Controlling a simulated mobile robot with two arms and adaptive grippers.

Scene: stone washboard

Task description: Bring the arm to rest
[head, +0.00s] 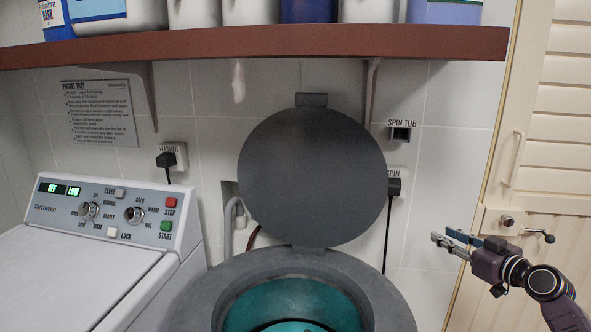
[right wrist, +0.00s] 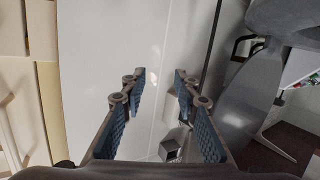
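My right gripper (head: 441,238) is at the right of the head view, to the right of the round grey lid and in front of the tiled wall and door edge. Its fingers point left. In the right wrist view my right gripper (right wrist: 159,78) has its two blue-padded fingers apart, with nothing between them but wall tiles behind. My right arm (head: 545,284) comes in from the lower right corner. My left gripper and left arm are not in view.
The spin tub's round lid (head: 312,178) stands open above the teal-lined tub (head: 290,301). A white washer (head: 75,275) with knobs and buttons is at left. A brown shelf (head: 250,42) with containers runs above. A cream louvred door (head: 560,150) with a handle is at right.

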